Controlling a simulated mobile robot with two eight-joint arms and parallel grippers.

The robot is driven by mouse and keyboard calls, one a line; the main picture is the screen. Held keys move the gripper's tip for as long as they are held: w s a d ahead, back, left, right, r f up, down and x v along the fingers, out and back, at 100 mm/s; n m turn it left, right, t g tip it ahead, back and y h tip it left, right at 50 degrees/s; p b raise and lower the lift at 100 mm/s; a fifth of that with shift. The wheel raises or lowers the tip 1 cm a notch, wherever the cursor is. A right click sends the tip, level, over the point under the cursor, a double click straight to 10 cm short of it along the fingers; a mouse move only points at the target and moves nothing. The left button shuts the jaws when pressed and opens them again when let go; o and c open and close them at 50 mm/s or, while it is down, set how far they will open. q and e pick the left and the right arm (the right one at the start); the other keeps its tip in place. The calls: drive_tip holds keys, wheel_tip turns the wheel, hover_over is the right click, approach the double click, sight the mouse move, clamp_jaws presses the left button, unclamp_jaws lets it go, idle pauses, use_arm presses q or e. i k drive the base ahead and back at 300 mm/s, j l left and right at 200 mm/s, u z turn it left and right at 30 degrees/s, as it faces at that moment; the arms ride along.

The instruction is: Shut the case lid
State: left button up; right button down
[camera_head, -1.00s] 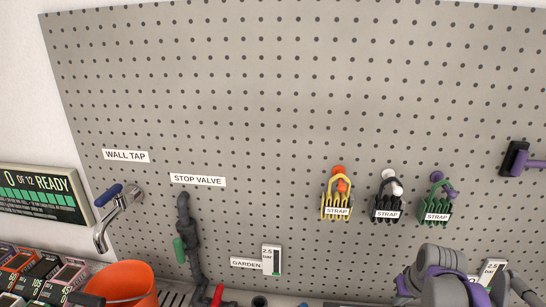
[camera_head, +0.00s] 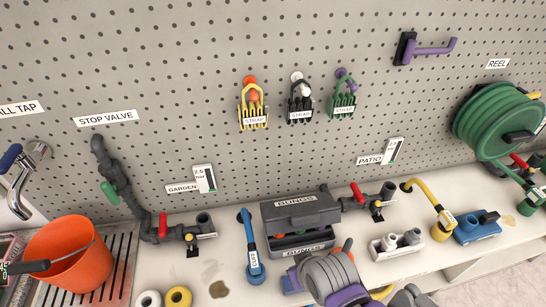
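The dark grey case (camera_head: 302,240) stands on the counter against the pegboard in the middle of the view. Its lid (camera_head: 318,211), labelled BUNGS, is raised at the back. Below it the open inside shows dark contents and a second BUNGS label sits at the front edge. My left gripper does not show.
A white block with grey fittings (camera_head: 396,246) and a yellow hose piece (camera_head: 440,228) stand further right. An orange bucket (camera_head: 65,255) is at left.

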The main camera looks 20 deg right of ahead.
sight(305, 213)
drive_tip(key=z, duration=1.1)
